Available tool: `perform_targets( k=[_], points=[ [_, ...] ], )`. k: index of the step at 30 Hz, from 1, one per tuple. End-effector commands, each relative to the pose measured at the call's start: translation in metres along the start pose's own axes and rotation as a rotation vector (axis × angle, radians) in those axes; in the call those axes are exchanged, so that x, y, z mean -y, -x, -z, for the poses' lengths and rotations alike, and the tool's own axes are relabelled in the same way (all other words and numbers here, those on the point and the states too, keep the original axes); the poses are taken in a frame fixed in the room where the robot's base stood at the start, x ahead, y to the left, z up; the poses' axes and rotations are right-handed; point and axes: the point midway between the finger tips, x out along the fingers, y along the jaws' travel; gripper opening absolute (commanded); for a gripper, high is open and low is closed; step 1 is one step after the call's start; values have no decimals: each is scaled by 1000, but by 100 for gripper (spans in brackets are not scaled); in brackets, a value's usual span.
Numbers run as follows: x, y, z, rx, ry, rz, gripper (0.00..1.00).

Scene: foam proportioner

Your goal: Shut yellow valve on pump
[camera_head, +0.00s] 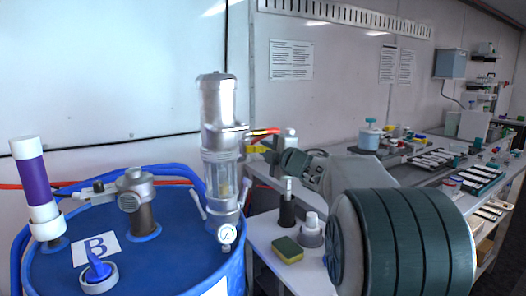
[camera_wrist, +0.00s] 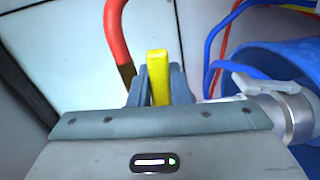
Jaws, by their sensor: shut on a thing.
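The pump (camera_head: 217,110) is a silver and clear upright cylinder standing on a blue drum in the head view. The yellow valve (camera_head: 255,150) is a small lever at the pump's right side, just below a red and orange fitting. My gripper (camera_head: 268,150) reaches it from the right. In the wrist view, the yellow valve handle (camera_wrist: 157,68) stands upright between the two blue-grey fingers of my gripper (camera_wrist: 158,86), which is shut on it. The lower part of the handle and its pivot are hidden by the gripper body.
A red hose (camera_wrist: 117,35) rises just left of the fingers in the wrist view. The blue drum (camera_head: 180,262) carries a pressure gauge (camera_head: 227,234) and other fittings. A side table (camera_head: 310,275) with a yellow-green sponge (camera_head: 287,250) stands below my arm.

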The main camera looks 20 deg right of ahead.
Motion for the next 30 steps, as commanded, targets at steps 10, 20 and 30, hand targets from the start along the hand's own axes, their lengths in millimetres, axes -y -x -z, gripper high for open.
perform_targets(
  k=[10, 20, 30],
  points=[
    [1, -1, 1, -2, -1, 2, 26],
    [0, 22, 1, 1, 0, 0, 26],
    [0, 96, 1, 1, 0, -1, 26]
  ],
)
